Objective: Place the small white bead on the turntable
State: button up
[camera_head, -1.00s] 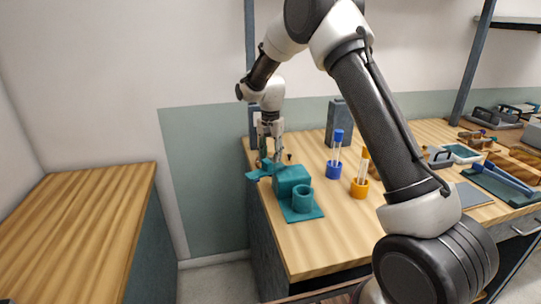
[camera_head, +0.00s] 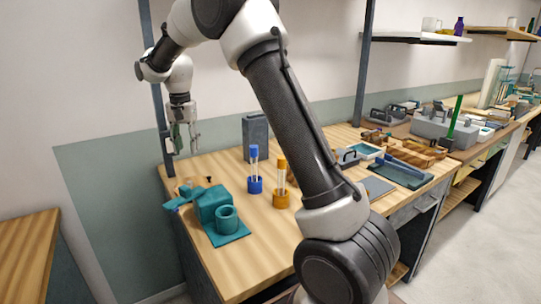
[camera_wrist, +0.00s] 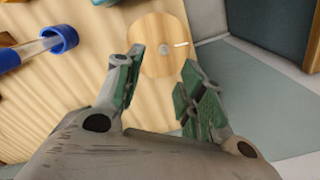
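My gripper (camera_head: 181,140) hangs above the back left corner of the wooden bench in the head view. In the wrist view its green-padded fingers (camera_wrist: 158,93) stand apart with nothing visible between them. A round light-wood disc (camera_wrist: 145,62) with a grey spot in its middle and a short white line near its right edge lies below and beyond the fingertips. It may be the turntable; I cannot tell for sure. I cannot make out a small white bead in either view.
A teal fixture (camera_head: 213,205) with a cup stands at the bench's left front. A blue holder (camera_head: 254,184) and an orange holder (camera_head: 281,199) hold upright glass tubes. A grey block (camera_head: 255,136) stands behind. Bare wood (camera_head: 255,235) lies in front of the holders.

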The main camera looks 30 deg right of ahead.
jog(key=s+d+r+n+t, duration=0.1)
jog(key=s+d+r+n, duration=0.1)
jog(key=s+d+r, duration=0.6)
jog(key=s+d+n+t, duration=0.1)
jog(key=s+d+n, duration=0.1)
jog(key=s, duration=1.4)
jog(key=s+d+n+t, duration=0.2)
jog(key=s+d+n, duration=0.1)
jog(key=s, duration=1.2)
jog(key=shift+s+d+f+n, duration=0.3)
jog(key=shift+s+d+f, duration=0.05)
jog(key=shift+d, duration=0.35)
